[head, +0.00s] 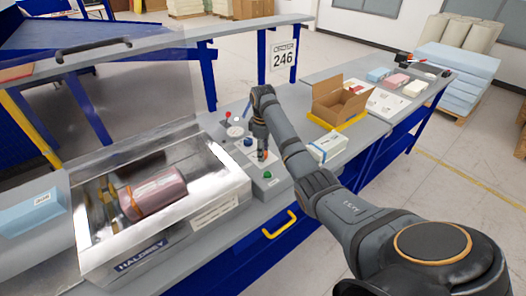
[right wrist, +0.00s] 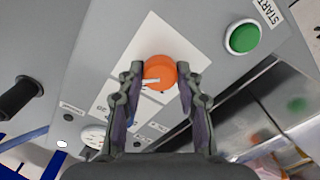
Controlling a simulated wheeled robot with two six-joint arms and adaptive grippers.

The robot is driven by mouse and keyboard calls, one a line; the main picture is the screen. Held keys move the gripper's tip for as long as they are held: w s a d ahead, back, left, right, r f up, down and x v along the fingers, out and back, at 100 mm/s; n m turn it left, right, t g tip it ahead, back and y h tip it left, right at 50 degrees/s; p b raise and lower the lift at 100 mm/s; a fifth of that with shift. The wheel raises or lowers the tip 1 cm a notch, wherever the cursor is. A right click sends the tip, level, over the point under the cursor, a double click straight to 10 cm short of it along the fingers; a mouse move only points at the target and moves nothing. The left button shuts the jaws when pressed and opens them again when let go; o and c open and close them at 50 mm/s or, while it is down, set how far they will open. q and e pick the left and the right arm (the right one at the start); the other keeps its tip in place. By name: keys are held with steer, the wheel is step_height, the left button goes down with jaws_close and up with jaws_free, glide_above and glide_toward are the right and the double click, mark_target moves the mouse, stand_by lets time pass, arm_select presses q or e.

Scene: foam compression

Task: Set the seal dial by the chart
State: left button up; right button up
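My right gripper (head: 262,154) points down at the control panel beside the steel press chamber. In the right wrist view its two fingers (right wrist: 160,75) stand on either side of the orange dial (right wrist: 160,73), closed in against its edges. A white pointer line on the dial points to the left in that view. Printed labels around the dial are partly hidden by the fingers. A white sheet (head: 386,102) lies on the right-hand bench; its print is too small to read. My left gripper is not in view.
A green START button (right wrist: 243,38) sits beside the dial. The steel chamber (head: 215,180) holds a pink foam roll (head: 158,192). An open cardboard box (head: 340,104) and a white pack (head: 328,147) are right of my arm.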

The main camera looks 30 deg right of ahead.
steer(key=c, duration=0.3)
steer(key=shift+r+p, duration=0.15)
steer(key=shift+p, duration=0.4)
steer(key=n+p, duration=0.3)
steer(key=p, duration=0.1)
steer(key=shift+r+n+p, duration=0.1)
steer(key=shift+n+p, duration=0.2)
steer(key=shift+n, duration=0.1)
steer(key=shift+n+p, duration=0.9)
steer(key=shift+n, duration=0.3)
steer(key=shift+f+n+p, duration=0.2)
steer(key=shift+n+p, duration=0.45)
steer(key=shift+n, duration=0.55)
steer(key=shift+w, duration=0.1)
steer(key=o, duration=1.1)
